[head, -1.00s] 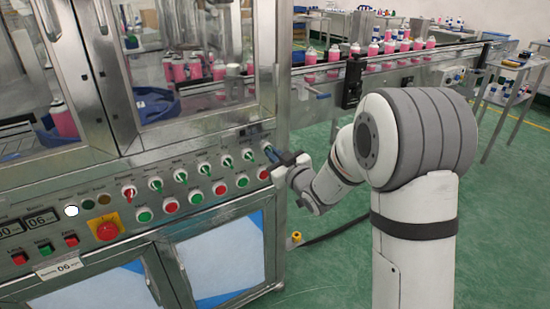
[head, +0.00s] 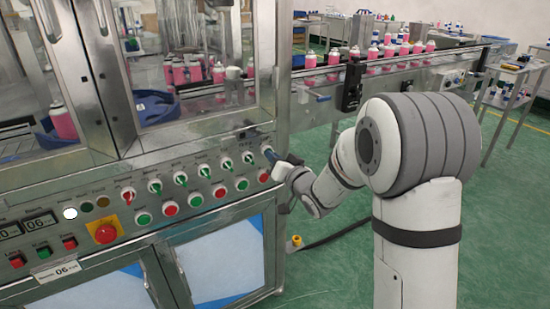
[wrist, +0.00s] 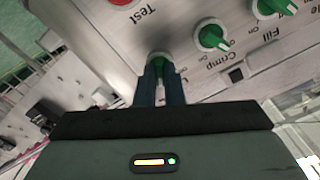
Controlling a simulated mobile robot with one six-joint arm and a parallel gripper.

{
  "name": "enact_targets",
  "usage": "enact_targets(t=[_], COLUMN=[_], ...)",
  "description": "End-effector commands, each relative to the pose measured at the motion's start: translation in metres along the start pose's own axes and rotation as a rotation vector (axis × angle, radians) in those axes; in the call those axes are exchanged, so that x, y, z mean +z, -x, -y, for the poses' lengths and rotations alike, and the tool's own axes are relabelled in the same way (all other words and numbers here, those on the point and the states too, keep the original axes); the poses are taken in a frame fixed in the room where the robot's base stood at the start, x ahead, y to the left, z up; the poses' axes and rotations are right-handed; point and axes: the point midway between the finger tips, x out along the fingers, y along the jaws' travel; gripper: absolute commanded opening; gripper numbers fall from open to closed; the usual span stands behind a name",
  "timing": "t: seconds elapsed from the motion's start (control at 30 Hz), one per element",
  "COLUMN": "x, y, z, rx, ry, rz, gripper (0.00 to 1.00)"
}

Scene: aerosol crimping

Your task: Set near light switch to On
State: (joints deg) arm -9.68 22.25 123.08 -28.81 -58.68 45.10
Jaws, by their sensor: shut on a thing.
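My gripper (wrist: 159,72) is shut on this knob, one dark blue finger on each side. In the head view my gripper (head: 268,154) is at the row's right end and covers the knob. The fingers hide which way the knob points.
The Crimp knob (wrist: 210,37) and Fill knob (wrist: 272,7) sit close beside it. A row of green and red push buttons runs below, with a red emergency stop (head: 105,233) at the left. A conveyor (head: 390,68) with pink cans stands behind.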

Motion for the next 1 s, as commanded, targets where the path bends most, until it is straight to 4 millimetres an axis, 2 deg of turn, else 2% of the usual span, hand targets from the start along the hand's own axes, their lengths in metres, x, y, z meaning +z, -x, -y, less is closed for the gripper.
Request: enact_targets(t=[0.57,0.6,0.8,1.0], x=[-0.0044,-0.0045,-0.0024,-0.0012], y=[-0.0008,-0.0008,-0.0006,-0.0005], z=[-0.0003,-0.0003,0.0001,0.0005], rx=[0.0,0.0,0.0,-0.001], ry=[-0.031,-0.031,-0.03,-0.029], rz=[-0.01,-0.01,-0.006,-0.003], gripper=[0.0,0.12,0.28,0.3])
